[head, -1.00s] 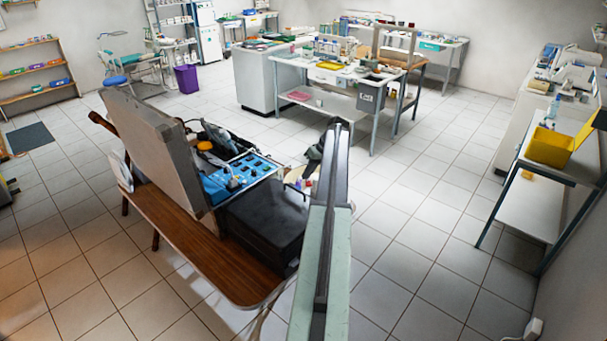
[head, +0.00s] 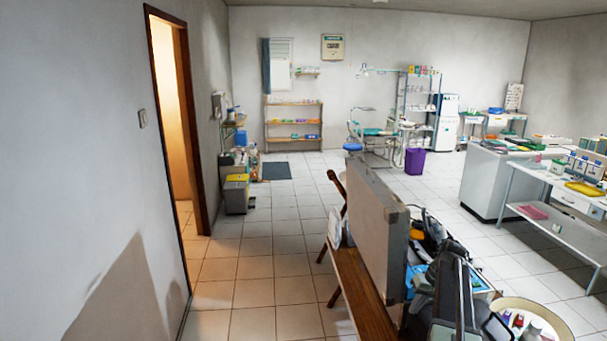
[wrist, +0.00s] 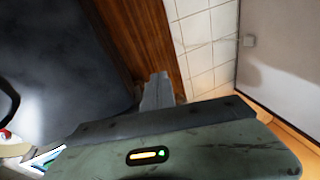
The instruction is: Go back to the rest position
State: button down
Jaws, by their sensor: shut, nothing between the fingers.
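My gripper (wrist: 157,93) shows in the wrist view as a grey finger tip beyond the green-grey housing with a small lit indicator. It is shut and holds nothing. Below it are a brown wooden table edge and pale floor tiles, with a dark case surface at left. In the head view my arm (head: 456,300) is folded at the lower right, in front of the open case; the finger tips cannot be made out there.
An open grey case (head: 360,225) stands on the wooden table (head: 357,290). A round tray (head: 548,318) with small bottles is close at the right. A doorway (head: 178,120) opens at left. Tiled floor (head: 265,265) is clear between the wall and the table.

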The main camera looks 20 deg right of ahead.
jog(key=s+a+n+h, duration=0.1)
jog(key=s+a, duration=0.1)
jog(key=a, duration=1.2)
jog(key=s+a+f+n+g, duration=0.1)
jog(key=s+a, duration=0.1)
jog(key=a, duration=1.1)
jog(key=s+a+f+n+g+h+b, duration=0.1)
jog(key=s+a, duration=0.2)
jog(key=a, duration=1.1)
jog(key=shift+a+f+h, duration=0.15)
jog(key=shift+a+h, duration=0.15)
